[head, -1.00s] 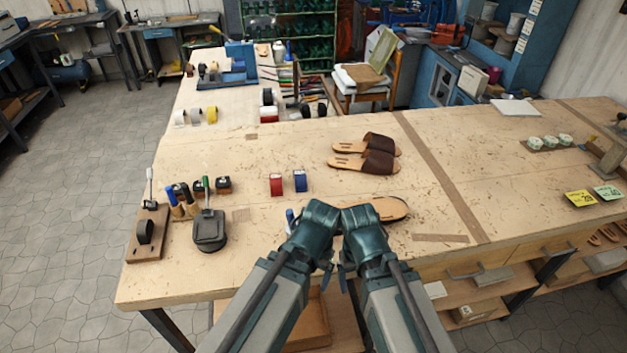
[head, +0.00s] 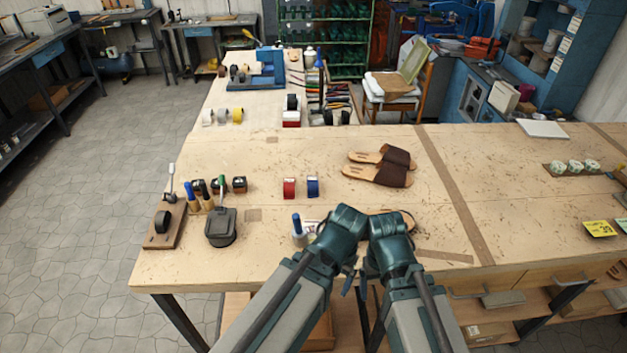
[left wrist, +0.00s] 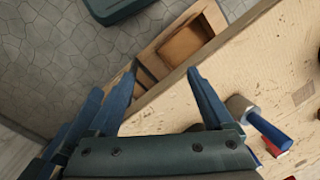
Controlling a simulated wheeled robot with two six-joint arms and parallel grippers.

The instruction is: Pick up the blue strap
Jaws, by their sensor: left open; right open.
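The blue strap (head: 313,187), a small rolled band, stands on the workbench just right of a red roll (head: 289,188) in the head view. Both grippers are at the bench's front edge, nearer to me than the strap and apart from it. My left gripper (left wrist: 162,72) is open and empty in the left wrist view, with floor and a shelf beyond its fingers. My right gripper (head: 366,275) points down beside the left one, open; its fingers are partly hidden by my arms.
A blue-handled tool (left wrist: 268,130) lies or stands near the front edge, close to the left gripper. Brown sandals (head: 380,168) sit behind the grippers. Bench (head: 270,240) is clear around the rolls.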

